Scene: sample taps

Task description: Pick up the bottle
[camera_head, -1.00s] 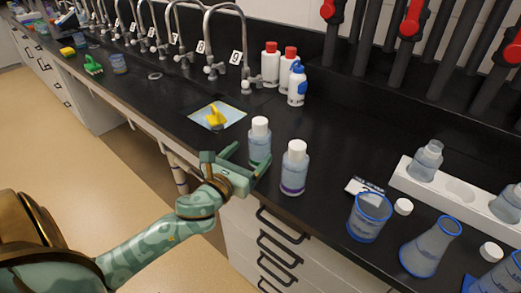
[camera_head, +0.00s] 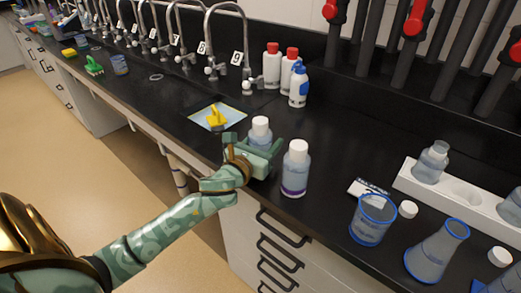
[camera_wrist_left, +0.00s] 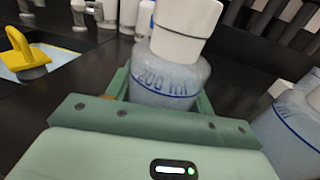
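The clear bottle with a white cap (camera_head: 260,126) stands upright near the counter's front edge. In the left wrist view this bottle (camera_wrist_left: 170,75) carries blue "200" lettering. My left gripper (camera_head: 258,148) is at it, with one finger on each side. In the left wrist view the fingers (camera_wrist_left: 165,95) lie close along the bottle's sides, and I cannot tell whether they press on it. The bottle's lower part is hidden behind the gripper. A second white-capped bottle with a purple band (camera_head: 295,170) stands just to the right. My right gripper is not in view.
A yellow item on a light blue sheet (camera_head: 214,117) lies to the left. White bottles (camera_head: 271,65) stand behind, near the taps (camera_head: 238,60). A beaker (camera_head: 371,222), a flask (camera_head: 437,250) and a white rack (camera_head: 460,200) are at right. Bare counter lies behind the two bottles.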

